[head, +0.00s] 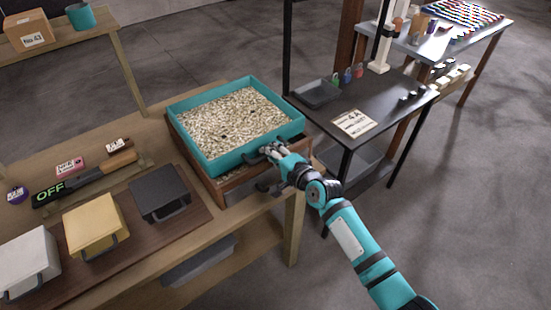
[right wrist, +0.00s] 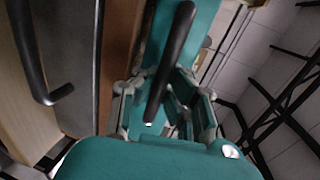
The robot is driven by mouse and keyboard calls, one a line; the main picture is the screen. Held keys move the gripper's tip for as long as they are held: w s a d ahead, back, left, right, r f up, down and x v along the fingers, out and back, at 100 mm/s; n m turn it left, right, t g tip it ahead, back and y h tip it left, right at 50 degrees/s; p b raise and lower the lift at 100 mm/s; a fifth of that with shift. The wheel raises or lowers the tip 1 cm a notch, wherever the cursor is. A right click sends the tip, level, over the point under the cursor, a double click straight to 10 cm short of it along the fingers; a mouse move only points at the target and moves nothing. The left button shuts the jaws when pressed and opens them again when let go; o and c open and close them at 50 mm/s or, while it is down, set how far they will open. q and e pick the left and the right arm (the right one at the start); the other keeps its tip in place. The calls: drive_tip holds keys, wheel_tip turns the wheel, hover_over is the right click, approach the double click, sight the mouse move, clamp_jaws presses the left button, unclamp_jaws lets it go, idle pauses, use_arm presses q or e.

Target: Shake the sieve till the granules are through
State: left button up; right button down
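The sieve (head: 180,138) is a teal square-walled tray full of pale granules (head: 235,120) with a few dark specks. It sits over a brown wooden frame (head: 230,191) on the bench. Its near wall carries a black handle (head: 255,158), which also shows in the right wrist view (right wrist: 174,55). The sieve's mesh and whatever is beneath are hidden. My left gripper is out of view.
Left on the bench stand a black box (head: 160,192), a yellow box (head: 95,225) and a white box (head: 27,262), with an OFF sign (head: 49,195) behind. A dark table (head: 385,108) with a 4A card (head: 353,122) stands close right. Floor shows at lower right.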

sight(263, 145)
drive_tip(key=c, duration=2)
unclamp_jaws()
drive_tip(key=x, duration=0.2)
drive_tip(key=b+x, duration=0.1)
drive_tip(key=x, duration=0.1)
drive_tip(key=shift+w+r, duration=0.1)
drive_tip(key=shift+r, duration=0.2)
drive_tip(key=shift+c, duration=0.2)
drive_tip(key=o, duration=0.7)
drive_tip(key=shift+r, duration=0.15)
drive_tip(key=shift+s, duration=0.25)
drive_tip(key=v, duration=0.8)
drive_tip(key=shift+w, duration=0.1)
